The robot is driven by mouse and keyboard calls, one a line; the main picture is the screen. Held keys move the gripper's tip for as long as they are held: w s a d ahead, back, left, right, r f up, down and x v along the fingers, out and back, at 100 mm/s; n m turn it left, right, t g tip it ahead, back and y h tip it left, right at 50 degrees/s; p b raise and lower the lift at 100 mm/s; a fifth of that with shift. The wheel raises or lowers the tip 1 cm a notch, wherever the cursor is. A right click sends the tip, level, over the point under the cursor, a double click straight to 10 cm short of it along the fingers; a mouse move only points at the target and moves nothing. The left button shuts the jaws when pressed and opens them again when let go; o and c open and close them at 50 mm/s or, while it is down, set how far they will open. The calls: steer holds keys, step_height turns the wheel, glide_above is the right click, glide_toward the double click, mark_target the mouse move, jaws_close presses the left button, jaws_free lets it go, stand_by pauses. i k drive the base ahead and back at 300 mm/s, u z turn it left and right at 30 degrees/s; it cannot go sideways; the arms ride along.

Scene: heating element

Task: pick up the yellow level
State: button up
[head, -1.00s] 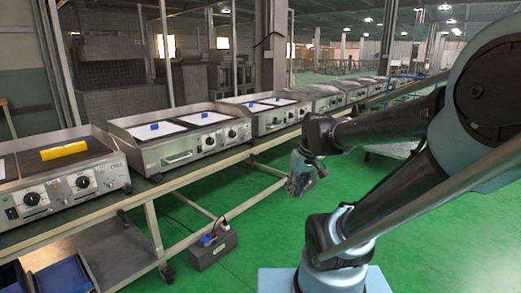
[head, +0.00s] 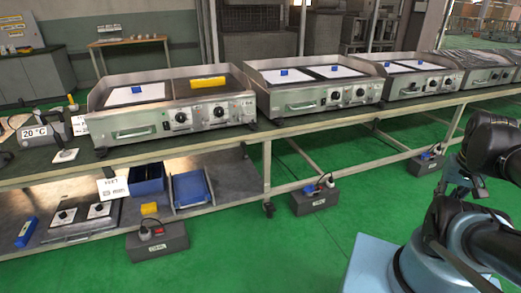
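The yellow level (head: 208,82) is a small yellow bar. It lies on the dark right-hand plate of the nearest steel griddle (head: 170,120), at the upper left of the head view. My gripper (head: 450,188) is at the right edge of the view, low beside my base and far from the level. It is small and dark there, partly merged with my arm, so its fingers cannot be made out.
Several more griddles (head: 315,97) stand along the bench to the right. The lower shelf holds blue bins (head: 190,188). Grey boxes with plugs (head: 157,241) stand below the bench. The green floor (head: 280,255) in front is largely clear.

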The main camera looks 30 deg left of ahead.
mark_target(217, 80)
steer(key=u, duration=1.65)
